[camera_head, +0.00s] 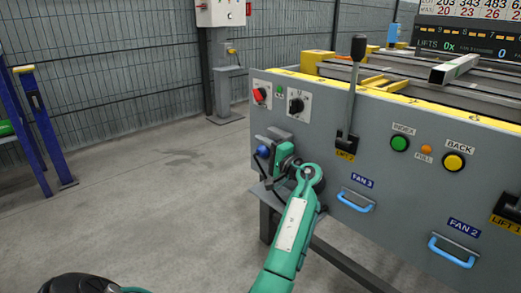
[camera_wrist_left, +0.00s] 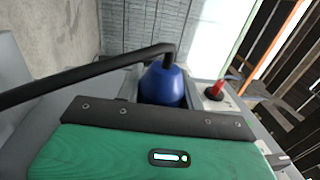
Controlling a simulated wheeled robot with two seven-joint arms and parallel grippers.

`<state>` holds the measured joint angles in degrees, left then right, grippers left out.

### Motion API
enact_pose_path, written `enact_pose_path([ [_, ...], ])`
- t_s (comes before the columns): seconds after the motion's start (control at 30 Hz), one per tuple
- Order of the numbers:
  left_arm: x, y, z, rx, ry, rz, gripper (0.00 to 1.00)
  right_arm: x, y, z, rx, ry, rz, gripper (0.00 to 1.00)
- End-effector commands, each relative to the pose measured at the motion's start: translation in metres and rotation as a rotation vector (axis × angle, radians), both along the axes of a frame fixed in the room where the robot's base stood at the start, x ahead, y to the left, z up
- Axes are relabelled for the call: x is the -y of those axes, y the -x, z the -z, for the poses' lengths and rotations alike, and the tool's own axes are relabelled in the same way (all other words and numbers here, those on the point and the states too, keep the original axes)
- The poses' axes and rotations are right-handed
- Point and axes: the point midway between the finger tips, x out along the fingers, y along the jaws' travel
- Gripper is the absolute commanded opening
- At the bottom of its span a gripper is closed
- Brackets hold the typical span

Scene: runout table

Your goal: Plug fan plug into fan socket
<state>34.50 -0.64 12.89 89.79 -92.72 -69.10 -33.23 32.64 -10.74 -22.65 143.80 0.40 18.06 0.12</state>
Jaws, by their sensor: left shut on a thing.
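The blue fan plug (camera_head: 262,151) is at the left end of the grey control panel, at my left gripper (camera_head: 270,157). The left wrist view shows the plug (camera_wrist_left: 163,84) large, just beyond the gripper's green body, with a black cable (camera_wrist_left: 90,75) running from its top to the left. My left gripper is shut on the plug; its fingertips are mostly hidden. The fan socket cannot be clearly made out behind the plug and gripper, so I cannot tell whether the plug is seated. My right gripper is not in view.
The grey panel (camera_head: 390,190) carries a red knob (camera_head: 260,95), a black lever (camera_head: 354,90), green and yellow buttons, and blue handles (camera_head: 356,202) labelled FAN 3 and FAN 2. The floor left of the panel is clear. A blue frame (camera_head: 45,130) stands far left.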

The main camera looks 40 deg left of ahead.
Motion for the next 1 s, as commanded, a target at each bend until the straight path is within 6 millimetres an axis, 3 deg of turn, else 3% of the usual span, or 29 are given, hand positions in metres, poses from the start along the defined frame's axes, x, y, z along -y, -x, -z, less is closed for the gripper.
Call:
enact_pose_path([
  [0.47, 0.001, -0.0111, -0.0005, 0.0, -0.001, 0.0, 0.11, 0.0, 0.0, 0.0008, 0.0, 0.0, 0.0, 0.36],
  [0.5, 0.0011, -0.0111, -0.0006, 0.001, -0.001, 0.0, 0.42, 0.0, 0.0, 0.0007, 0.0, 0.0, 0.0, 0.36],
  [0.6, 0.001, -0.0111, -0.0005, 0.001, -0.001, 0.0, 0.61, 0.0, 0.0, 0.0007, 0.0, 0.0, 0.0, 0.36],
  [1.0, 0.0007, -0.0063, 0.0007, -0.001, 0.001, 0.0, 0.63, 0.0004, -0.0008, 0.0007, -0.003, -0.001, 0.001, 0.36],
])
